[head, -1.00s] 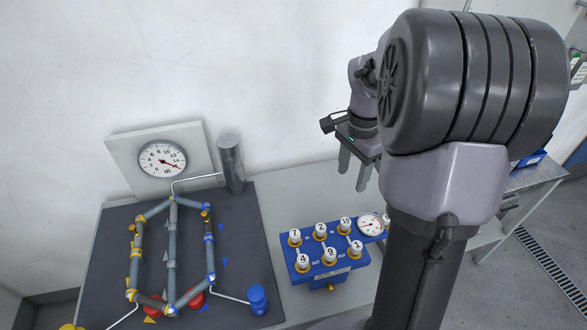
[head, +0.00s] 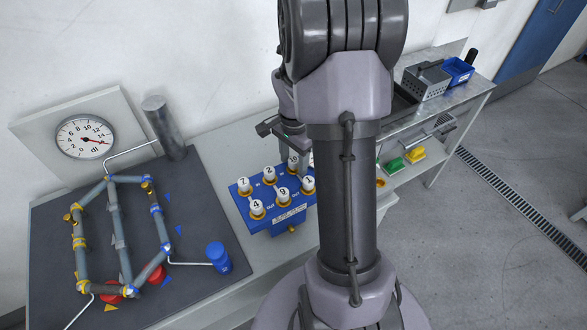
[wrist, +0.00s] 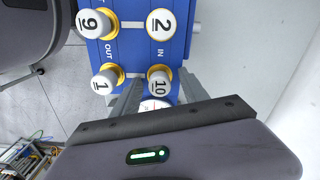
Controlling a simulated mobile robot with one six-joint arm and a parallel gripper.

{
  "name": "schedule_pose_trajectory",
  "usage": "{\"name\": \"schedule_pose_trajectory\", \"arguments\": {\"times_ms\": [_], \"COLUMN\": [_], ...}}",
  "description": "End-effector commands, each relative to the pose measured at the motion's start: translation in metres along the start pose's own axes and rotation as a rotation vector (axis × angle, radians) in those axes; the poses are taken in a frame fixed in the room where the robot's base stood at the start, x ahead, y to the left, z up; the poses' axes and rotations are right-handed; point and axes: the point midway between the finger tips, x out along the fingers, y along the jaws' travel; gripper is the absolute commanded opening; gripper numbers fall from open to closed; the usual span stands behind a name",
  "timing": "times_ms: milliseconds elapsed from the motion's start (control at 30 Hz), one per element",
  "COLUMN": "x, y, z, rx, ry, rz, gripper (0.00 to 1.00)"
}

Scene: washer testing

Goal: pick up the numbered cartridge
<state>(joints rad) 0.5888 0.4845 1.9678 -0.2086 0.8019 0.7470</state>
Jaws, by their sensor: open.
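Several white cylindrical cartridges with black numbers stand in yellow collars on a blue block (head: 240,197). The wrist view shows cartridges 9 (wrist: 92,24), 2 (wrist: 161,24), 1 (wrist: 102,86) and 10 (wrist: 158,80). My gripper (wrist: 158,92) is open, its two grey fingers on either side of cartridge 10 in that view. I cannot tell whether they touch it or how far down they reach.
A dark board (head: 50,228) with a pipe loop stands left of the block, a round dial (head: 86,138) behind it. Grey and blue bins (head: 458,70) sit on the bench at right. The wall is close behind.

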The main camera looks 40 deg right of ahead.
Motion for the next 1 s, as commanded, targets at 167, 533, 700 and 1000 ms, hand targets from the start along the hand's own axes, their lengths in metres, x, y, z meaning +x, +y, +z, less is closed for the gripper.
{"name": "schedule_pose_trajectory", "arguments": {"times_ms": [167,533,700,1000], "x": [-0.001,-0.002,-0.005,-0.079], "y": [0.0,0.0,0.0,-0.001], "z": [0.0,0.0,0.0,-0.001], "rx": [0.0,0.0,0.0,0.0], "ry": [0.0,0.0,0.001,0.003], "rz": [0.0,0.0,-0.001,-0.003], "gripper": [0.46,0.0,0.0,0.0]}}
